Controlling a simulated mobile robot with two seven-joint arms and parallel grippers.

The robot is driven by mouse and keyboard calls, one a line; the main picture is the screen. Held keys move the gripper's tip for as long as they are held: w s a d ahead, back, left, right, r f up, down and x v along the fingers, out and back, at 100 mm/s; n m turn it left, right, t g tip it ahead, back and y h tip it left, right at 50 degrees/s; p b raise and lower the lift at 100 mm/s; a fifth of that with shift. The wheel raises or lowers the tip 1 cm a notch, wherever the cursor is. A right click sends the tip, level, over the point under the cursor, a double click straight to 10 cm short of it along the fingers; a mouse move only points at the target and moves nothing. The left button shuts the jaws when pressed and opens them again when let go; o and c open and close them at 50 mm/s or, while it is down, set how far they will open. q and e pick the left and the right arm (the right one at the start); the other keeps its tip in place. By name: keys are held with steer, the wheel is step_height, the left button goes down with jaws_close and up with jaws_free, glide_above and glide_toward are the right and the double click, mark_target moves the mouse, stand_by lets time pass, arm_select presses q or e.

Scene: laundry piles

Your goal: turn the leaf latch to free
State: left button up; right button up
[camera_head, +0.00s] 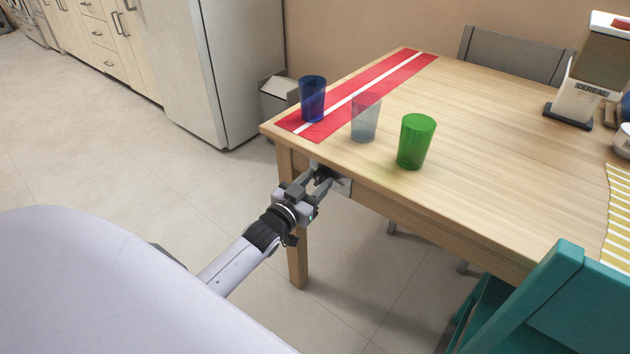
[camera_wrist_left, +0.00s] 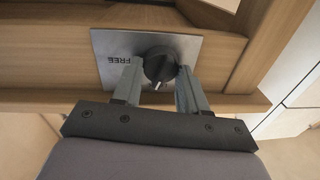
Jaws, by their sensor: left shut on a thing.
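The leaf latch is a dark round knob (camera_wrist_left: 160,65) on a grey metal plate (camera_wrist_left: 113,45) set in the table's wooden edge, with the word FREE on the plate to the knob's left in the left wrist view. A light mark on the knob points down and slightly right in that view, not at the word. My left gripper (camera_head: 322,180) is at the plate under the table edge; in the left wrist view its two fingers (camera_wrist_left: 158,88) are shut on the knob, one on each side. The plate also shows in the head view (camera_head: 343,186), with the knob mostly hidden by the gripper.
On the table (camera_head: 490,150) stand a blue cup (camera_head: 312,100) on a red runner (camera_head: 400,72), a clear cup (camera_head: 366,118) and a green cup (camera_head: 416,142), close above the latch. A teal chair (camera_head: 540,300) stands at the lower right. Floor left of the table is clear.

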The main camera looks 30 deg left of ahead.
arm_select(q)
steer(key=m, duration=0.6)
steer(key=shift+f+m, duration=0.15)
steer(key=shift+m, duration=0.25)
steer(key=m+h+b, duration=0.1)
steer(key=m, duration=0.3)
steer(key=shift+f+m+t, duration=0.1)
steer(key=shift+m+t, duration=0.2)
steer(key=shift+m, duration=0.1)
steer(key=shift+m+b, duration=0.5)
steer(key=shift+m, duration=1.2)
steer(key=shift+m+h, duration=0.3)
steer(key=o, duration=1.1)
steer(key=shift+c, duration=0.2)
steer(key=s, duration=0.7)
steer(key=shift+a+f+p, duration=0.2)
steer(key=shift+f+p, duration=0.1)
steer(key=shift+p, duration=0.1)
steer(key=shift+s, duration=0.1)
